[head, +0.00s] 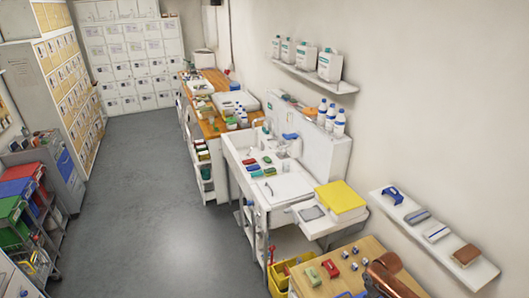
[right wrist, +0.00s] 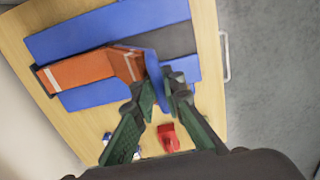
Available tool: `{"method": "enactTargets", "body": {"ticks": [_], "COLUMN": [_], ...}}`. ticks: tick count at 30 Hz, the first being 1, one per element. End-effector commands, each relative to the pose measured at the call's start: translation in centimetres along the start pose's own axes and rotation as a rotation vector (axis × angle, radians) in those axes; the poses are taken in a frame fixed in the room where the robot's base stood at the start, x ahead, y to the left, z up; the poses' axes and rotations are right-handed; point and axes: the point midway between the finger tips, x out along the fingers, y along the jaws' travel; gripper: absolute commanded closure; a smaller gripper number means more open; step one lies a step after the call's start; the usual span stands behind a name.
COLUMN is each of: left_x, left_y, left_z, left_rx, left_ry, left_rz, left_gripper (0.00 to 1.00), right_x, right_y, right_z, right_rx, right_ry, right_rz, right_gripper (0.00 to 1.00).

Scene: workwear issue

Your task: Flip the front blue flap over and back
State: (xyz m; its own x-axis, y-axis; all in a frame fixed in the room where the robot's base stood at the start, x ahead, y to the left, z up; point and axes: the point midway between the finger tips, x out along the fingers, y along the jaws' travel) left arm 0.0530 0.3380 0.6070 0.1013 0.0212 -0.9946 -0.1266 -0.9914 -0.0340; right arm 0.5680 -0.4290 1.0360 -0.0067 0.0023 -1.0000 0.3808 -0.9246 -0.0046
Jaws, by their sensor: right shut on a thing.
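A folding board with blue panels (right wrist: 110,30) and a dark grey middle panel (right wrist: 168,40) lies on a wooden table in the right wrist view. An orange garment (right wrist: 85,70) with pale reflective stripes lies across it. My right gripper (right wrist: 160,88), with green fingers, is shut on a blue flap (right wrist: 153,66), which stands up between its fingertips near the end of the orange garment. The fingers hide part of the board. In the head view only a bit of blue (head: 345,295) shows at the bottom edge. My left gripper is in neither view.
A red item (right wrist: 168,137) lies on the wooden table (right wrist: 205,20) close to my right fingers. In the head view, a green block (head: 313,276) and a red one (head: 330,268) lie there, with a yellow crate (head: 278,280) beside the table. A wall shelf (head: 480,275) is at right.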

Motion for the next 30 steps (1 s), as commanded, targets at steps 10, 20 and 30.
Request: {"method": "enactTargets", "body": {"ticks": [10,20,30], "left_x": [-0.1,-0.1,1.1], "left_y": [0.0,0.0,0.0], "left_z": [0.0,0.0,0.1], "left_rx": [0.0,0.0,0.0], "left_ry": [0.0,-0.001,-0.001], "left_rz": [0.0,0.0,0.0], "left_gripper": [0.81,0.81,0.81], "right_x": [-1.8,-3.5,-3.5], "right_y": [1.7,4.6,7.2], "right_z": [-0.4,-0.5,-0.5], "right_rx": [-0.001,-0.004,-0.002], "right_ry": [0.007,0.008,0.009], "right_rz": [0.002,0.0,0.002], "right_gripper": [1.0,1.0,1.0]}}
